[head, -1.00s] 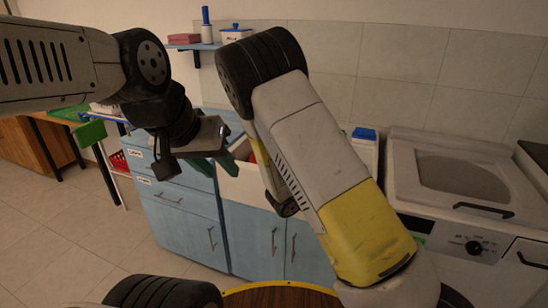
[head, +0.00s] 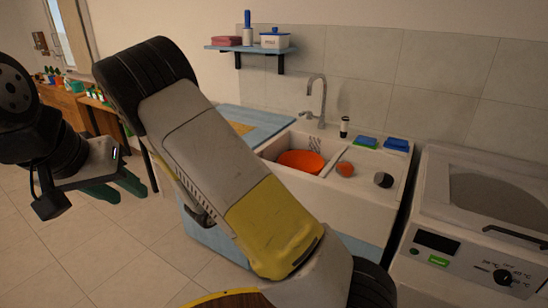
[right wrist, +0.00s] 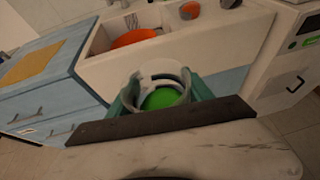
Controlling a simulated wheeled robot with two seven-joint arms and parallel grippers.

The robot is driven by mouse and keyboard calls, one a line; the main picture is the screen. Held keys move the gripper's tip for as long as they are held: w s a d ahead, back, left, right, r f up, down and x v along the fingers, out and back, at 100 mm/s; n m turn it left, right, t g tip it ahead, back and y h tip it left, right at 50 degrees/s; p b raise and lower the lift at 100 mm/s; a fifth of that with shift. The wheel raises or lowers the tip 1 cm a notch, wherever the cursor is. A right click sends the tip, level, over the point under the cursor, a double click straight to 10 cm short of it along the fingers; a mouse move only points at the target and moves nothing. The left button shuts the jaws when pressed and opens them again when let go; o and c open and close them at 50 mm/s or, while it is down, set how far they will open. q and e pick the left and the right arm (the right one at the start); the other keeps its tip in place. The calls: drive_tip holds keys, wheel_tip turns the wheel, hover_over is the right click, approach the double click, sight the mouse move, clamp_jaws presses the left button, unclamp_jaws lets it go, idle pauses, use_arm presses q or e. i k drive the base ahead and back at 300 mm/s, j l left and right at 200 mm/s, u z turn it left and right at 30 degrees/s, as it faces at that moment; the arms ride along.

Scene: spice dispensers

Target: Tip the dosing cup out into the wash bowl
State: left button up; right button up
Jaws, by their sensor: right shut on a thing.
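The dosing cup (right wrist: 158,72) is a pale grey-white round cup with bright green inside, seen in the right wrist view. My right gripper (right wrist: 160,92) is shut on it, with a green finger on either side. The orange-red wash bowl (head: 301,161) sits in the sink basin; it also shows in the right wrist view (right wrist: 134,38), beyond the cup and apart from it. In the head view my right arm hides the right gripper and the cup. My left gripper (head: 122,187) is at the left, empty, its green fingers apart.
The white sink (head: 335,193) has a tap (head: 318,100) behind it. A small orange item (head: 345,169), a dark-and-grey item (head: 383,180) and blue sponges (head: 396,144) lie on its right side. A blue counter (head: 250,122) adjoins it on the left; a washing machine (head: 440,240) stands right.

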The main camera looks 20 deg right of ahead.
sight(310, 162)
drive_tip(key=i+l+u, duration=0.3)
drive_tip(key=l, duration=0.3)
drive_tip(key=i+l+u, duration=0.15)
drive_tip(key=i+l, duration=0.1)
drive_tip(key=l, duration=0.2)
drive_tip(key=i+l, duration=0.15)
drive_tip(key=l, duration=0.15)
drive_tip(key=i+l, duration=0.1)
drive_tip(key=l, duration=0.15)
